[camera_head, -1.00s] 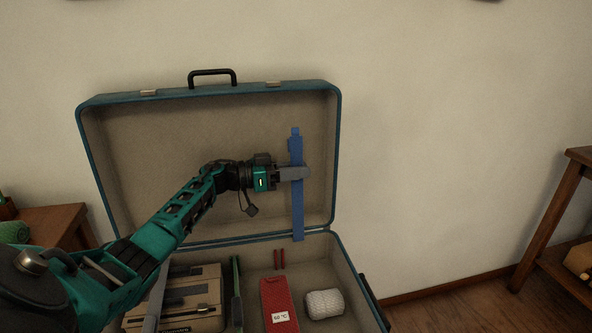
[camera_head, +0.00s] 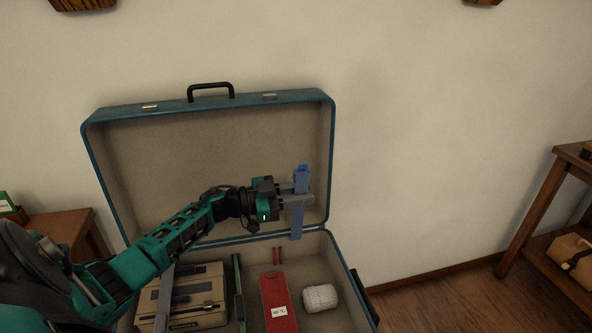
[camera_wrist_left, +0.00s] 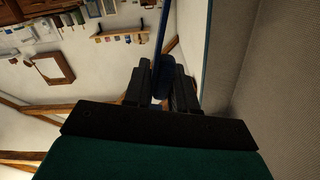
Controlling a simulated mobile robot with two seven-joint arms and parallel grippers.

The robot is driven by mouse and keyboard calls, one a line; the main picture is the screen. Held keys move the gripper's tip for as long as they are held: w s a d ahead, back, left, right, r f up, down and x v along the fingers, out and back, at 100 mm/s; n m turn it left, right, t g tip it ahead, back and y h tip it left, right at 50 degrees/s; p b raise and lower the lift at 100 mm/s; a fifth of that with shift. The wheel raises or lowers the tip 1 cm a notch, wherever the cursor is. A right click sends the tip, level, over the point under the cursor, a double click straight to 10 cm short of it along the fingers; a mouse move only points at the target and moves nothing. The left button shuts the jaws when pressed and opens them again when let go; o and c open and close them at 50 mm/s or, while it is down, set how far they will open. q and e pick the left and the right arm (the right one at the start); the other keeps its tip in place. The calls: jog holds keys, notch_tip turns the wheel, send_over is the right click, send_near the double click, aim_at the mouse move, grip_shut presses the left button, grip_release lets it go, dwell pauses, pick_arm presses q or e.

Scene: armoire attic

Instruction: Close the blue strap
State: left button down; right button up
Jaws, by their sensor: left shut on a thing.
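The blue strap (camera_head: 299,222) rises from the hinge side of the open suitcase (camera_head: 331,150), in front of the lid's right part. Its top end with the buckle piece (camera_head: 301,172) stands above my gripper. My left gripper (camera_head: 304,199) is shut on the strap partway up. The strap also shows in the left wrist view (camera_wrist_left: 159,40), running up from between the dark fingers (camera_wrist_left: 160,88). The strap's part between the fingers is mostly hidden. My right gripper is not in view.
The case's lower half holds a tan box (camera_head: 197,310), a green strap (camera_head: 239,285), a red pouch (camera_head: 275,294), red sticks (camera_head: 278,254) and a white roll (camera_head: 320,298). Wooden furniture stands at left (camera_head: 62,224) and right (camera_head: 548,215).

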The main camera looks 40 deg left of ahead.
pick_arm(q)
jog(key=shift+s+d+f+m+p, duration=0.35)
jog(key=shift+s+d+m, duration=0.35)
jog(key=shift+d, duration=0.15)
jog(key=shift+s+d+f+m+p, duration=0.35)
jog(key=shift+s+d+m, duration=0.3)
jog(key=shift+d, duration=0.15)
jog(key=c, duration=1.1)
grip_release()
jog(key=shift+s, duration=0.1)
jog(key=shift+p+v, duration=0.5)
jog(key=shift+v, duration=5.95)
